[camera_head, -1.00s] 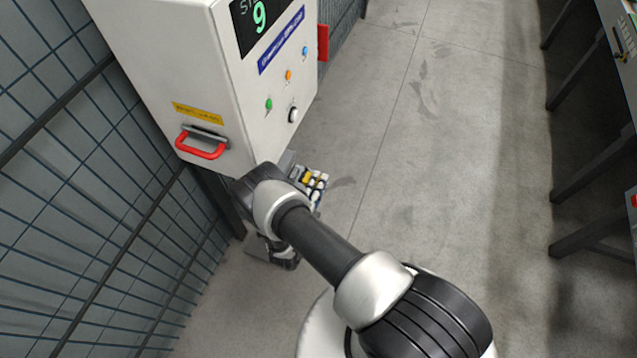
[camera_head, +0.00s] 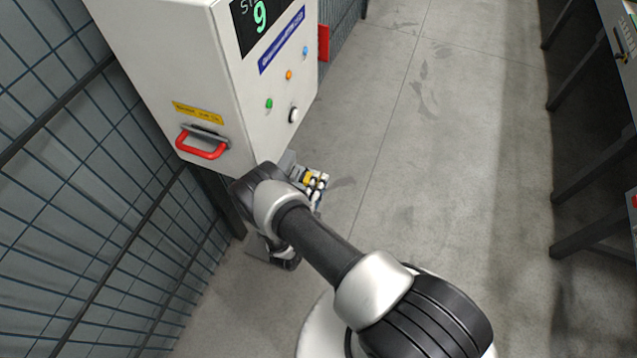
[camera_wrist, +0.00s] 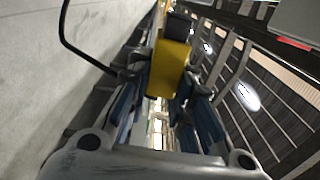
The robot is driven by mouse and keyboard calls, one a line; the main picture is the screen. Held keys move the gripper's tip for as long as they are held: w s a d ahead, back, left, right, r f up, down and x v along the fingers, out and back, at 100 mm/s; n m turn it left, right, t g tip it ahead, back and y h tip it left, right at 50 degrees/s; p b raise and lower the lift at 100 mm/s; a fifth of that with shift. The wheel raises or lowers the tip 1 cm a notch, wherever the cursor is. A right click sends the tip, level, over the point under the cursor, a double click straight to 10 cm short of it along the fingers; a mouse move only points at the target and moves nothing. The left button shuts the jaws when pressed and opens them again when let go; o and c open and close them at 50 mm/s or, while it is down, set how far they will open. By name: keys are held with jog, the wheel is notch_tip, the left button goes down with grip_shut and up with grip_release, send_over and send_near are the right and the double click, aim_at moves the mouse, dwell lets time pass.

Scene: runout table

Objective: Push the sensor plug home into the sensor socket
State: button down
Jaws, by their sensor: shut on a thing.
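In the wrist view, a yellow block (camera_wrist: 169,72), which I take for the sensor plug, sits between the fingers of my gripper (camera_wrist: 163,84). The gripper is shut on it. A dark block (camera_wrist: 179,25) adjoins its far end; I cannot tell whether it belongs to the plug or to the socket. In the head view my own arm hides most of the gripper. A small cluster of yellow, white and dark parts (camera_head: 313,182) shows beside the wrist, below the cabinet. I cannot make out the socket or how deep the plug sits.
A black cable (camera_wrist: 66,32) loops at the left of the wrist view. The white cabinet (camera_head: 190,85) with a red handle (camera_head: 201,146) stands close above my wrist. A mesh fence (camera_head: 80,200) runs along the left. The floor (camera_head: 440,180) to the right is clear.

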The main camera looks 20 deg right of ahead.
jog(key=shift+w+a+b, duration=0.15)
jog(key=shift+w+a, duration=0.3)
jog(key=shift+a, duration=0.15)
jog(key=shift+w+a+b, duration=0.15)
jog(key=shift+w+a, duration=0.25)
jog(key=shift+a, duration=0.2)
jog(key=c, duration=1.3)
grip_release()
jog(key=shift+c, duration=0.2)
jog(key=v, duration=1.2)
